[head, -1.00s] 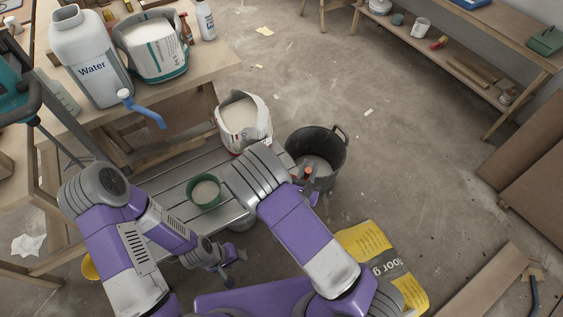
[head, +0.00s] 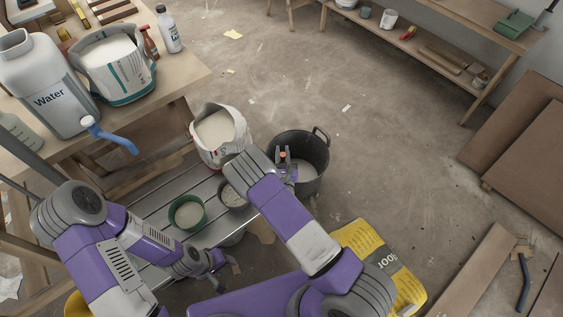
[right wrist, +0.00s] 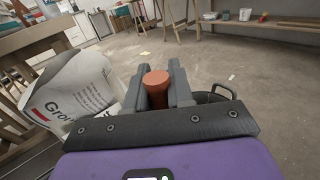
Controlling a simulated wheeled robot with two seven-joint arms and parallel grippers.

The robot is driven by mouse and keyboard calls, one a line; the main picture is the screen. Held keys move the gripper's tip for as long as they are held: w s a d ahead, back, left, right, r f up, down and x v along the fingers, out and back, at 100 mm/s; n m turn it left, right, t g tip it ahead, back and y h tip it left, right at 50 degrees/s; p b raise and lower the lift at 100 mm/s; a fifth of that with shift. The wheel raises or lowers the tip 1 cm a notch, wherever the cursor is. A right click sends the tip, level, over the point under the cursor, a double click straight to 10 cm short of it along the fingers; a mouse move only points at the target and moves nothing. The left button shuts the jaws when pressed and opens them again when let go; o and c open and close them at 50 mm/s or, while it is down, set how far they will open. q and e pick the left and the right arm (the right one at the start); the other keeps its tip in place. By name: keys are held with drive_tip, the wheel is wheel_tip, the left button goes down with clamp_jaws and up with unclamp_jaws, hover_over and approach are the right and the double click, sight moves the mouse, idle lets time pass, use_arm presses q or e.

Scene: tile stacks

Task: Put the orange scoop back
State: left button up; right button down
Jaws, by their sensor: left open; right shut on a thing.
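My right gripper (head: 285,165) is shut on the orange scoop (right wrist: 156,82). Only a rounded orange end shows between the fingers in the right wrist view; the rest of the scoop is hidden. In the head view a small orange spot of it (head: 283,155) shows at the fingertips, which overlap the dark bucket (head: 315,182). I cannot tell how high above the bucket they are. An open white bag of powder (head: 207,153) stands just left of the bucket and also shows in the right wrist view (right wrist: 75,95). My left gripper (head: 220,262) is open and empty, low beside the slatted platform.
A green pot (head: 176,221) and a grey pot (head: 226,203) stand on the slatted platform (head: 150,212). A water canister (head: 45,95) and another bag (head: 120,85) stand on the table at left. A yellow bag (head: 385,265) lies at lower right.

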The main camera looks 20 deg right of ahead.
drive_tip(key=shift+f+b, duration=0.65)
drive_tip(key=shift+f, duration=1.05)
drive_tip(key=shift+f, duration=0.1)
drive_tip(key=c, duration=1)
unclamp_jaws()
drive_tip(key=shift+f, duration=0.1)
drive_tip(key=shift+r, duration=0.25)
drive_tip(key=p+v, duration=0.2)
drive_tip(key=v, duration=1)
drive_tip(key=shift+p, duration=0.3)
